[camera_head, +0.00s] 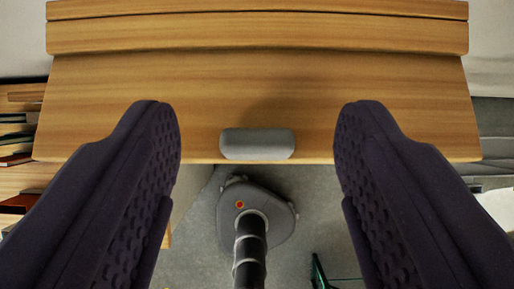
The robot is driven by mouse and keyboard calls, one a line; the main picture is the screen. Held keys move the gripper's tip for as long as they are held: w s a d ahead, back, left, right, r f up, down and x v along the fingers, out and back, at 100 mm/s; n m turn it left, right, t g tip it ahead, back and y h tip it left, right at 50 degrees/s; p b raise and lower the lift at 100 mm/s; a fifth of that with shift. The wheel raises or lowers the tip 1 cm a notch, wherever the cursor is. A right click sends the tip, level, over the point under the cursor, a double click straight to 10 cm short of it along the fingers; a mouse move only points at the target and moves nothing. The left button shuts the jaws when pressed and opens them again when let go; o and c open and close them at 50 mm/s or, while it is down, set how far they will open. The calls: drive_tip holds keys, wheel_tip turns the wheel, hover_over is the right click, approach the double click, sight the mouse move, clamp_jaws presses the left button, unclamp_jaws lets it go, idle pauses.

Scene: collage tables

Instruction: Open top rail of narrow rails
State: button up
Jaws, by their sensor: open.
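A wooden drawer unit fills the upper part of the head camera view. Its wide wooden front panel (257,90) carries a small grey rounded handle (257,144) at its lower middle edge. My gripper (257,130) is open, with one dark, textured finger on each side of the handle. How far the fingertips are from the panel in depth is hard to tell.
Stacked books or boards (16,135) lie at the left edge. Below is a grey floor (310,190). A dark green object (319,272) shows at the bottom, right of centre. A grey shelf-like surface (495,125) is at the right edge.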

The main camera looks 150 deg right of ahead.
drive_tip(key=v, duration=0.5)
drive_tip(key=shift+s+r+b, duration=0.1)
drive_tip(key=shift+r+b, duration=0.05)
drive_tip(key=shift+b, duration=0.2)
drive_tip(key=shift+d, duration=0.1)
drive_tip(key=d+m+t+b, duration=0.3)
drive_tip(key=d+t+b, duration=0.2)
drive_tip(key=d+b, duration=1.1)
drive_tip(key=s+d+m+t+h+b, duration=0.1)
drive_tip(key=s+d+b, duration=0.4)
drive_tip(key=b, duration=0.5)
drive_tip(key=s+d+m+t+h+b, duration=0.2)
drive_tip(key=s+d+t+b, duration=0.2)
drive_tip(key=d+b, duration=0.4)
drive_tip(key=shift+s+d+r+b, duration=0.4)
drive_tip(key=shift+s+b, duration=0.4)
drive_tip(key=shift+b, duration=0.4)
drive_tip(key=shift+f, duration=0.1)
